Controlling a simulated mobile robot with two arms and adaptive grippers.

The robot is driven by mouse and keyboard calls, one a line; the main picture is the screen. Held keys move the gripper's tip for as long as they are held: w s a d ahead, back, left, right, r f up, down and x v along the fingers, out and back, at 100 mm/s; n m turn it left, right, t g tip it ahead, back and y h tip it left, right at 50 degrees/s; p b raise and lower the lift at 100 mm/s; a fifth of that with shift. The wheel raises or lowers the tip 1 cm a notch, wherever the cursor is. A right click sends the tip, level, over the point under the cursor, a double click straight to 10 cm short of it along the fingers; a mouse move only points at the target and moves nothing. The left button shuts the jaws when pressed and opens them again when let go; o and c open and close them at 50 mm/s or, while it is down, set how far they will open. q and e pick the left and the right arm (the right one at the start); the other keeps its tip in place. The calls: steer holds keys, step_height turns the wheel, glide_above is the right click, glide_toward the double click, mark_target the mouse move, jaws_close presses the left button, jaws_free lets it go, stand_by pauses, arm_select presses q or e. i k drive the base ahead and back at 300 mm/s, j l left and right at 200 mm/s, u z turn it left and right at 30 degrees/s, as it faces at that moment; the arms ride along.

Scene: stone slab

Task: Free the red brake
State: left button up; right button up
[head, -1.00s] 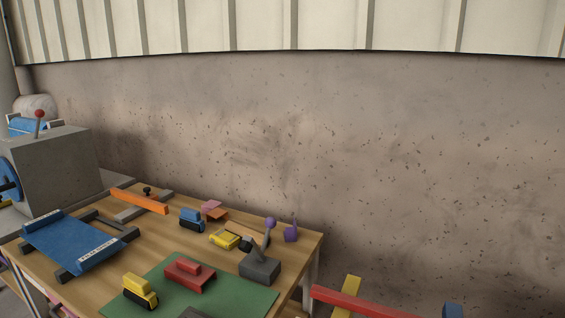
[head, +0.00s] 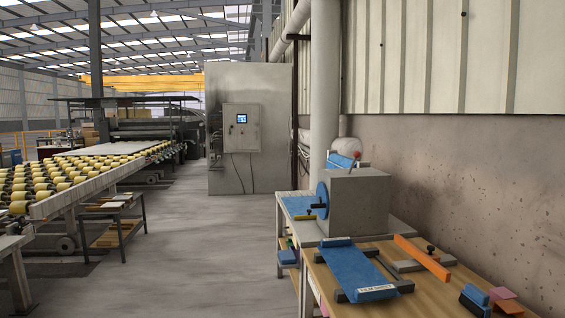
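A grey box-shaped machine (head: 362,206) stands on the bench at the right, with a blue round wheel (head: 321,196) on its left side. A small red knob (head: 357,155) shows at its top; I cannot tell if this is the red brake. Neither of my grippers is in view.
A roller conveyor (head: 70,185) runs along the left. The grey floor (head: 215,260) between is clear.

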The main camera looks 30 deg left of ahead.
mark_target(355, 154)
steer(key=u, duration=0.4)
steer(key=i+j, duration=0.25)
steer(key=j, duration=0.2)
steer(key=i+j, duration=0.25)
steer(key=j, duration=0.25)
steer(key=i+j, duration=0.25)
steer(key=j, duration=0.2)
steer(key=i+j+u, duration=0.1)
steer(key=i+j, duration=0.15)
steer(key=j, duration=0.2)
steer(key=i+j, duration=0.3)
steer(key=j, duration=0.15)
steer(key=i+j, duration=0.25)
steer(key=j, duration=0.2)
